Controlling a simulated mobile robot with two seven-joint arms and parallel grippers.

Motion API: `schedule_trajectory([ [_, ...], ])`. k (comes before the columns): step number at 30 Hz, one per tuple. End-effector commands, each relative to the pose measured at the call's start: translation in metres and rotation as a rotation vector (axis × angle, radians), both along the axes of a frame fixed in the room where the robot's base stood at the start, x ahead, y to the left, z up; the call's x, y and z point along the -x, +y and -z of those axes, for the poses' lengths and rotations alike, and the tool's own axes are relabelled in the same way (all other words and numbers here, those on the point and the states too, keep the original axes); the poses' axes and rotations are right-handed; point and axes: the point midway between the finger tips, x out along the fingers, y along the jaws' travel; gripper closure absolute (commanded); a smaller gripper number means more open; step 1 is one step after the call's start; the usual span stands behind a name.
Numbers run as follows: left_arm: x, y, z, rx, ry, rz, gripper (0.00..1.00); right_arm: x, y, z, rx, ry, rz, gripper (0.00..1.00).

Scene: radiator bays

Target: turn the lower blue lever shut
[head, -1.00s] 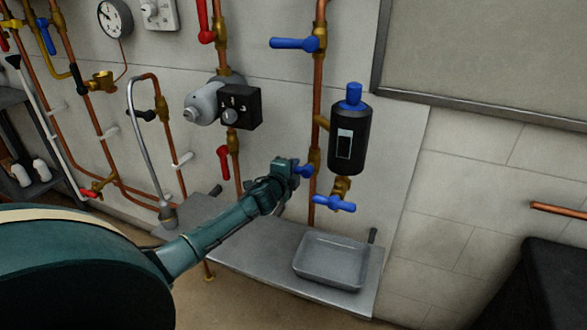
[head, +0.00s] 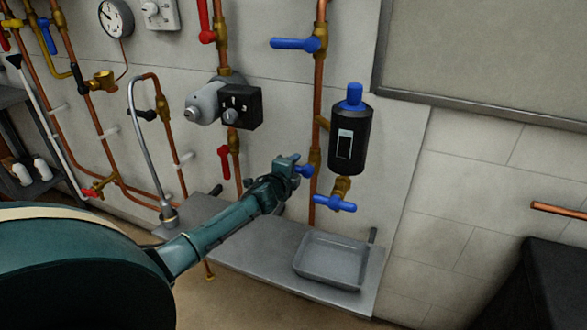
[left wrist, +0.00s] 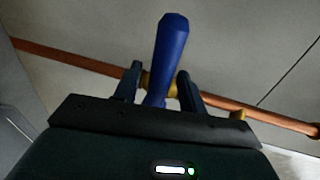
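The lower blue lever (left wrist: 171,48) stands on a brass valve (left wrist: 153,80) on a copper pipe. In the left wrist view it rises between the two fingers of my left gripper (left wrist: 158,82). The fingers are apart, one on each side of the lever, with a narrow gap showing on both sides. In the head view, my left gripper (head: 290,164) is at the pipe left of the black cylinder, and only the end of the lever (head: 305,171) shows past it. My right gripper is not in view.
Another blue lever (head: 295,44) sits higher on the same pipe. A black cylinder (head: 349,140) with a blue cap hangs close on the right, with a blue tap handle (head: 335,203) below. A grey tray (head: 332,259) rests on the metal shelf (head: 250,250).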

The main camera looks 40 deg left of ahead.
Motion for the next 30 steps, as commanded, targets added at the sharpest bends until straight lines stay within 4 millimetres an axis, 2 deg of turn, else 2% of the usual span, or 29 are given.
schedule_trajectory([
  [6,0.002,-0.001,0.000,0.002,0.000,0.001,0.59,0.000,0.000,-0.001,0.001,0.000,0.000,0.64],
  [11,0.016,-0.004,-0.002,0.001,0.003,0.002,0.59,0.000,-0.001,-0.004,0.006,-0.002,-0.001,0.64],
  [24,0.098,-0.024,-0.019,0.001,0.003,0.003,0.59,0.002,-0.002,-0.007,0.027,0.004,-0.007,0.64],
  [30,0.120,-0.029,-0.024,0.000,0.001,0.001,0.59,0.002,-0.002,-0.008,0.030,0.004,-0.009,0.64],
])
